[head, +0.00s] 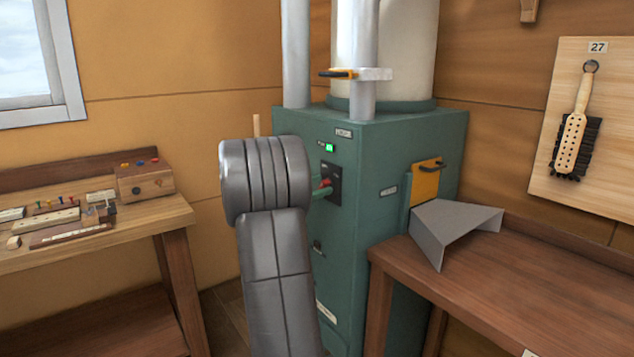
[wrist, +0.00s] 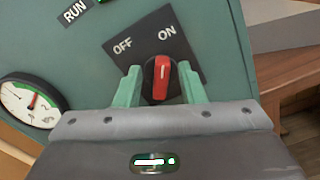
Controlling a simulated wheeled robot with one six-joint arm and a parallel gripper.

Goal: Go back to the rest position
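My gripper (wrist: 159,72) is at the switch on the green cabinet (head: 394,145). In the wrist view its two green fingers stand either side of the red knob (wrist: 162,76), with a gap on each side, so it is open and holds nothing. The white mark on the knob points up toward the ON label (wrist: 167,33); OFF is to its left. In the head view the knob (head: 325,184) shows beside my grey arm, which hides most of the gripper. A green RUN lamp (head: 329,148) is lit above the switch.
A wooden bench (head: 75,247) with small parts is at the left. A brown table (head: 490,285) with a grey angled chute (head: 452,222) adjoins the cabinet at the right. A gauge (wrist: 30,103) is left of the switch. A brush (head: 575,135) hangs on the right wall.

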